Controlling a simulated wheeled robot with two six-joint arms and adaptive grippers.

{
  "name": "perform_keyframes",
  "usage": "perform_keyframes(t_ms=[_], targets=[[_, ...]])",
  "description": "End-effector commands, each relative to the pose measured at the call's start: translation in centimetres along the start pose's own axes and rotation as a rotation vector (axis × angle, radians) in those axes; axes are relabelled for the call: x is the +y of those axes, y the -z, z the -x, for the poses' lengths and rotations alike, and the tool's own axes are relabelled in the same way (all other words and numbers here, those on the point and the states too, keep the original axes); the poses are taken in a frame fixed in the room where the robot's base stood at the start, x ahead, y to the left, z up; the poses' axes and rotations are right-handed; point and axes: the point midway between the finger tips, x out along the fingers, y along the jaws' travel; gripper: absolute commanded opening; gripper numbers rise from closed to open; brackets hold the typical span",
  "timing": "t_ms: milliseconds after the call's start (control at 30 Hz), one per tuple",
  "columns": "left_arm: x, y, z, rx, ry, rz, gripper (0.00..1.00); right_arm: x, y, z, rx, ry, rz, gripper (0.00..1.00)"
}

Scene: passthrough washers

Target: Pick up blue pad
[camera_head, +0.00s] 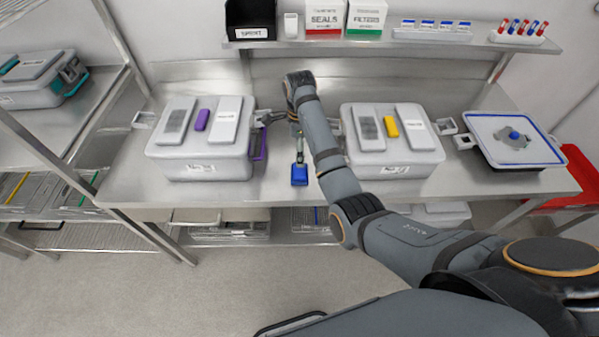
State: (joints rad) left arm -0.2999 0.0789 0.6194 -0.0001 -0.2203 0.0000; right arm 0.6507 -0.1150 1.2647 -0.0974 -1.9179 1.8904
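The blue pad (299,175) is a small blue block near the front of the steel table, between two grey lidded boxes. My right arm comes in from the lower right and reaches over the table. My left gripper is not in view.
A grey box with a purple piece (202,120) stands left of the pad, and one with a yellow piece (391,127) stands right. A tray with a blue knob (514,135) is at far right. A shelf (350,42) holds supplies above. Bare table lies around the pad.

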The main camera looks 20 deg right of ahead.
Motion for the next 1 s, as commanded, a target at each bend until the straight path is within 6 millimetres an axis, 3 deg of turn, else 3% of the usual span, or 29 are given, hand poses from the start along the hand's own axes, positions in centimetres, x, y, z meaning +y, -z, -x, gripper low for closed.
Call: perform_keyframes(t_ms=[200,467,700,1000], targets=[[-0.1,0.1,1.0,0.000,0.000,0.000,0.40,0.1,0.1,-3.6,0.001,-0.003,0.002,0.94],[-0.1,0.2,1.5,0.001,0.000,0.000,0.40,0.0,0.1,-4.9,0.001,-0.002,0.002,0.94],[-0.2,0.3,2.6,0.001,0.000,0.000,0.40,-0.2,0.0,-8.8,0.001,-0.002,0.003,0.94],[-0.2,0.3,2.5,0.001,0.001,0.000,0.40,-0.2,-0.1,-9.6,-0.001,0.001,0.003,0.94]])
